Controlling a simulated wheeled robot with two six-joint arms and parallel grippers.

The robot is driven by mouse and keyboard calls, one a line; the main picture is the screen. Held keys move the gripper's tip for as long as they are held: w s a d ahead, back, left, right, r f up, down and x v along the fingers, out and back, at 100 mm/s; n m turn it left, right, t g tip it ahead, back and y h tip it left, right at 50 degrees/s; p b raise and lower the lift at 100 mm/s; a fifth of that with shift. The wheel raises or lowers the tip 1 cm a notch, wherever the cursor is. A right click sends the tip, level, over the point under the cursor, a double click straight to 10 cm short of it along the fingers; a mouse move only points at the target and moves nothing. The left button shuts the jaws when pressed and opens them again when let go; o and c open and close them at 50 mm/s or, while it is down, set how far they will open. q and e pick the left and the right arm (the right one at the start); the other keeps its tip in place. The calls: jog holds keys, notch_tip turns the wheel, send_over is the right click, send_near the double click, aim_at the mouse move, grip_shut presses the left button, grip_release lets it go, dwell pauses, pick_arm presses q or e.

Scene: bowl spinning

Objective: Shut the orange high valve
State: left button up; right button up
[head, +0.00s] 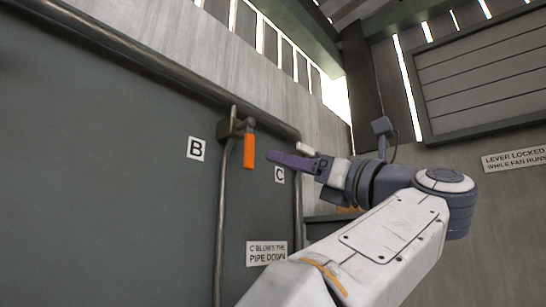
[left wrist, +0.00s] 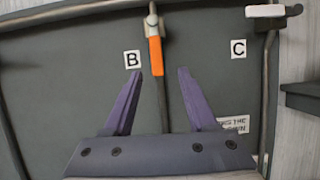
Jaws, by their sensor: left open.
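The orange valve handle (head: 249,150) hangs straight down from a dark valve body (head: 233,126) high on the wall, in line with its vertical pipe. In the left wrist view the orange handle (left wrist: 155,56) stands ahead between labels B and C. My left gripper (head: 270,157) is open and empty, just right of the handle in the head view. In the left wrist view its two purple fingers (left wrist: 158,72) point toward the handle, which shows in the gap between their tips. No contact shows. My right gripper is not in view.
Label B (head: 196,148) is left of the orange valve, label C (head: 279,174) right. A second valve with a white handle (left wrist: 266,11) is on the pipe by C. A sign about C (head: 266,252) hangs lower. A lever sign (head: 514,159) is on the right wall.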

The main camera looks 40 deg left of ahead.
aim_at(251, 153)
pick_arm(q)
jog(key=shift+n+g, duration=0.3)
jog(key=shift+g, duration=0.1)
jog(key=p+x, duration=0.1)
jog(key=x, duration=0.2)
jog(key=p+x, duration=0.2)
jog(key=x, duration=0.1)
jog(key=p+x, duration=0.2)
jog(key=x, duration=0.1)
jog(key=shift+s+a, duration=0.15)
jog(key=shift+s, duration=0.1)
jog(key=shift+w+a+r+p, duration=0.1)
jog(key=shift+a+p, duration=0.35)
jog(key=shift+a, duration=0.25)
grip_shut()
